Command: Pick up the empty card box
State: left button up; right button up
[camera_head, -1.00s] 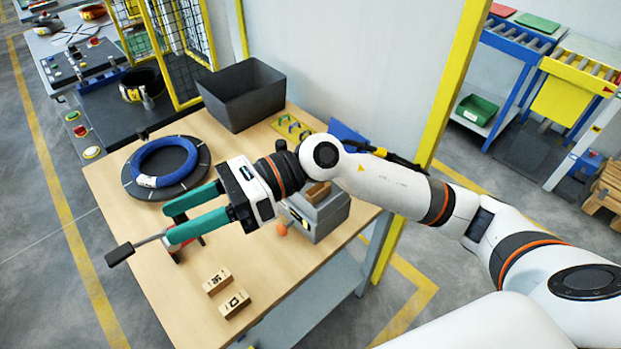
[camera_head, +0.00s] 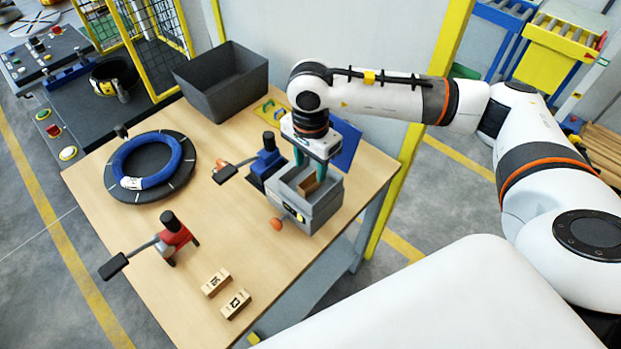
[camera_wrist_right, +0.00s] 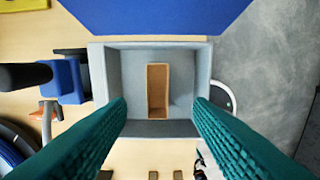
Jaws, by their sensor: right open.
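The card box (camera_head: 308,186) is a small tan box standing inside an open-topped grey holder (camera_head: 309,219) on the table. In the right wrist view the card box (camera_wrist_right: 157,88) has its open end facing the camera and looks empty. My right gripper (camera_head: 311,168) points down over the grey holder, its teal fingers apart. In the right wrist view the fingers (camera_wrist_right: 160,108) are on either side of the card box, with clear gaps and nothing between the pads. I cannot tell the exact height of the fingertips above it. My left gripper is not in view.
A blue hand tool (camera_head: 263,163) stands close to the holder's left, and a blue panel (camera_head: 346,143) behind it. A red hand tool (camera_head: 173,238), two wooden blocks (camera_head: 216,283), a blue coil (camera_head: 135,181) and a dark bin (camera_head: 223,83) are on the table.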

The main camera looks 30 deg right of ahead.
aim_at(311, 180)
jog(key=shift+f+p, duration=0.45)
jog(key=shift+f, duration=0.1)
notch_tip(311, 180, down, 4)
jog(key=shift+w+d+r+p, duration=0.1)
jog(key=shift+r+p, duration=0.05)
jog(key=shift+p, duration=0.8)
jog(key=shift+f, duration=0.45)
jog(key=shift+c, duration=0.4)
grip_shut()
